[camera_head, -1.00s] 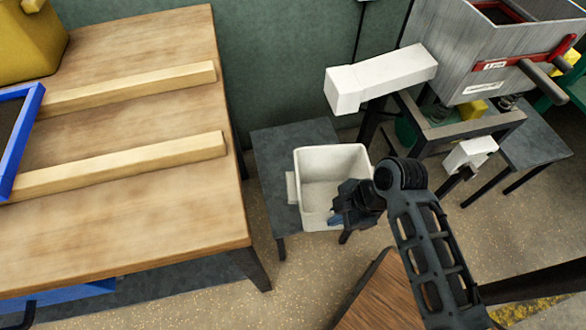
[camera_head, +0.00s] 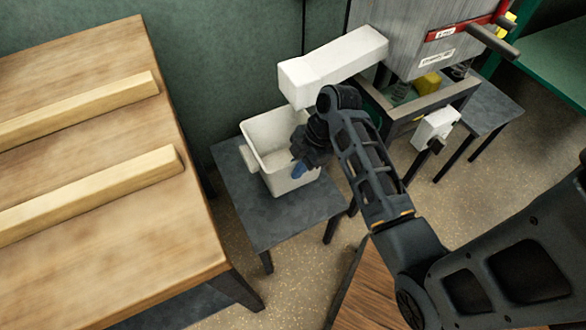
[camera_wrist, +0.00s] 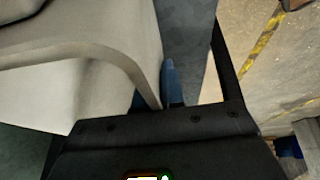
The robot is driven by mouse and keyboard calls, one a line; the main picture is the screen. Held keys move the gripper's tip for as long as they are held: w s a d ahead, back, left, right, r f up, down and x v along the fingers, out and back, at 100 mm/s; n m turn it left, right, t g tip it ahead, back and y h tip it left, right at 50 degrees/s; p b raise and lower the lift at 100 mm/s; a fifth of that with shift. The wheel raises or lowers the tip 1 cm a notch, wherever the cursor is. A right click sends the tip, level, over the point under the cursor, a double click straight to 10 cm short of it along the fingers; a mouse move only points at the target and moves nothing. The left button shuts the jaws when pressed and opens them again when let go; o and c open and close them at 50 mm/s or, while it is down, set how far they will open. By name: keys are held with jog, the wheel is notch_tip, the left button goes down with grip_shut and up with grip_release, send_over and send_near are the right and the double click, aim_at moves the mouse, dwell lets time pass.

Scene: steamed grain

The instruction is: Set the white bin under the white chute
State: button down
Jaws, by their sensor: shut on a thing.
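The white bin (camera_head: 254,137) is open-topped and upright over the small dark grey table (camera_head: 290,220); I cannot tell whether its base touches the top. My gripper (camera_head: 300,166), with blue fingertips, is shut on the bin's right wall. In the wrist view the bin's pale wall and rim (camera_wrist: 128,62) run into the jaws, and one blue fingertip (camera_wrist: 172,80) shows on the outer side. The white chute (camera_head: 335,64) slopes down leftward from the grey machine. Its lower end appears above and behind the bin's right rim; I cannot tell whether it overhangs the opening.
The large wooden table (camera_head: 100,190) with two pale wooden bars stands at the left. The grey machine (camera_head: 415,45) stands back right, with a small white spout (camera_head: 435,128) on its lower front. A second grey table (camera_head: 490,108) stands under it. Speckled floor lies in front.

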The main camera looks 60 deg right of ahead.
jog(key=shift+w+d+f+b, duration=0.2)
jog(key=shift+w+f, duration=0.1)
jog(key=shift+f, duration=0.3)
jog(key=shift+w+d+f+b, duration=0.25)
jog(key=shift+w+f, duration=0.1)
jog(key=shift+f, duration=0.2)
jog(key=shift+w+d+f+b, duration=0.2)
jog(key=shift+w+f, duration=0.1)
jog(key=shift+f, duration=0.45)
jog(key=c, duration=1.2)
grip_release()
jog(key=shift+c, duration=0.2)
jog(key=p+v, duration=0.2)
jog(key=v, duration=1)
jog(key=shift+p, duration=0.4)
